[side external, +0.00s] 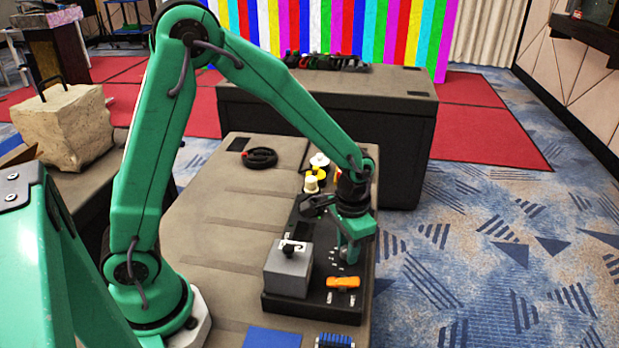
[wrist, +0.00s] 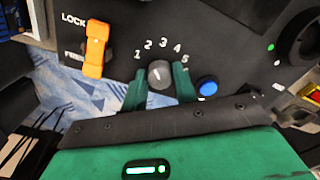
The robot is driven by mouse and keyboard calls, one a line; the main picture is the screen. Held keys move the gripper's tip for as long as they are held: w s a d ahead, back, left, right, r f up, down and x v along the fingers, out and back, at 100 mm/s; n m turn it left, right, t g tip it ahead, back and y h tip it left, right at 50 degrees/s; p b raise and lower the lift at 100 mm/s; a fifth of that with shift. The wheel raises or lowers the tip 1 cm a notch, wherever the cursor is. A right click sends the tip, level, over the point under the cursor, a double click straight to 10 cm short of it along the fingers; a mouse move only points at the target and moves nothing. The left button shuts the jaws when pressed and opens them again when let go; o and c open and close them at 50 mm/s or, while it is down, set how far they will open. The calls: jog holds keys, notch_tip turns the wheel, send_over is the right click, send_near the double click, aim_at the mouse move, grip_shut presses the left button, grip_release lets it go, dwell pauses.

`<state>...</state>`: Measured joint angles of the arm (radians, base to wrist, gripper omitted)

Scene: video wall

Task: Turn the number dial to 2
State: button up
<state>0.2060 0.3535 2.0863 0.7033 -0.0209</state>
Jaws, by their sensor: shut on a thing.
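The number dial (wrist: 160,74) is a round grey knob on a black panel, with the printed numbers 1 to 5 (wrist: 162,44) in an arc above it. A small pale mark shows on its top; I cannot tell exactly which number it points to. My gripper (wrist: 160,82) has one green finger on each side of the dial and is shut on it. In the side external view my gripper (side external: 347,252) points down at the black panel (side external: 312,311), and the fingers mostly hide the dial.
An orange lever (wrist: 95,48) beside LOCK and FREE lettering is left of the dial. A blue button (wrist: 207,86) sits close to the right finger. A grey box (side external: 288,272) stands on the panel's left. White and yellow knobs (side external: 314,178) stand behind my gripper.

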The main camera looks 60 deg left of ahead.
jog(key=shift+w, duration=0.1)
dwell(0.3)
jog(key=o, duration=1)
jog(key=shift+c, duration=0.2)
jog(key=shift+r, duration=0.15)
notch_tip(320, 180, up, 7)
jog(key=shift+r, duration=0.3)
jog(key=shift+r, duration=0.1)
